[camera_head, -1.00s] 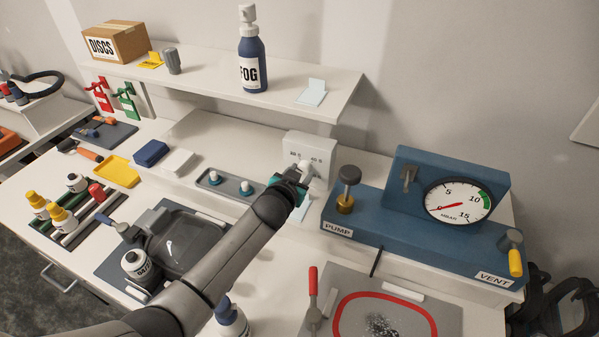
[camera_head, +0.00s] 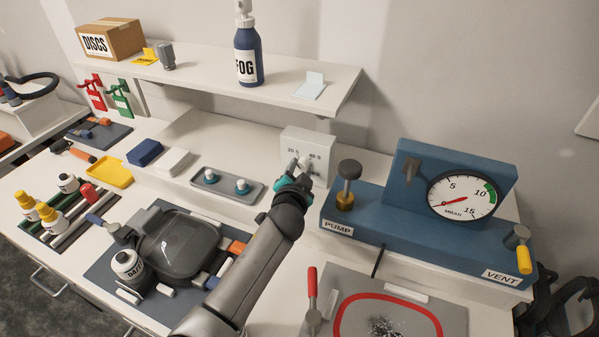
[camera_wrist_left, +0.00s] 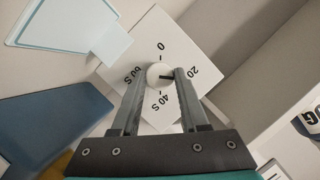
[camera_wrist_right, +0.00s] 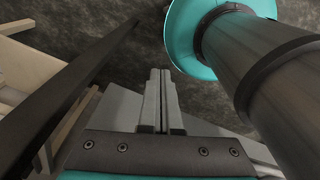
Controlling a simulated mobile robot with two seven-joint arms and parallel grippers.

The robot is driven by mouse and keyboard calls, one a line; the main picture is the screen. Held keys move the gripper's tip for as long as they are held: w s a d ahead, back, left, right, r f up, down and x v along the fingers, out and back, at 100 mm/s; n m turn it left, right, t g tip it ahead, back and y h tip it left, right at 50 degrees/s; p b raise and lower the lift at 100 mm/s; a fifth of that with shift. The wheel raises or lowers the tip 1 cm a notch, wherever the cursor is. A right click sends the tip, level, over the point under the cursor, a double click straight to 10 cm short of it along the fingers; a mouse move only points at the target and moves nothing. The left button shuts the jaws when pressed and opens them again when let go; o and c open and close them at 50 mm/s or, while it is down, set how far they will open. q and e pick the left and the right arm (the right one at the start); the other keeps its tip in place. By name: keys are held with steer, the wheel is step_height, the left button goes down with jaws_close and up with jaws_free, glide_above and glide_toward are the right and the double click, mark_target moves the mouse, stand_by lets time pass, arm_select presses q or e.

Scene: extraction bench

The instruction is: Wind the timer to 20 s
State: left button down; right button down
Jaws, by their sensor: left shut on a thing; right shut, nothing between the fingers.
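The timer (camera_head: 308,144) is a white box with a dial face, standing at the back of the bench under the shelf's right end. Its round white knob (camera_wrist_left: 157,73) shows in the left wrist view, with marks 0, 20, 40 S and 60 S around it. The knob's dark pointer line points towards the 20 mark, partly beside a finger. My left gripper (camera_head: 298,174) is at the timer's front, shut on the knob, one finger on each side in the left wrist view (camera_wrist_left: 160,78). My right gripper (camera_wrist_right: 160,78) is shut and empty, away from the bench top, outside the head view.
The blue pump unit (camera_head: 420,238) with its gauge stands right of the timer. A grey tray (camera_head: 228,187) with two teal-and-white pieces lies to the left. The shelf (camera_head: 205,82) with a FOG bottle (camera_head: 248,58) overhangs behind. A teal-and-dark cylindrical part (camera_wrist_right: 235,45) is close beside my right gripper.

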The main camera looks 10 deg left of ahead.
arm_select(q)
steer(key=shift+c, duration=2.1)
jaws_free()
steer(key=shift+s, duration=0.15)
steer(key=p+v, duration=0.1)
steer(key=v, duration=1.4)
steer(key=shift+r, duration=0.1)
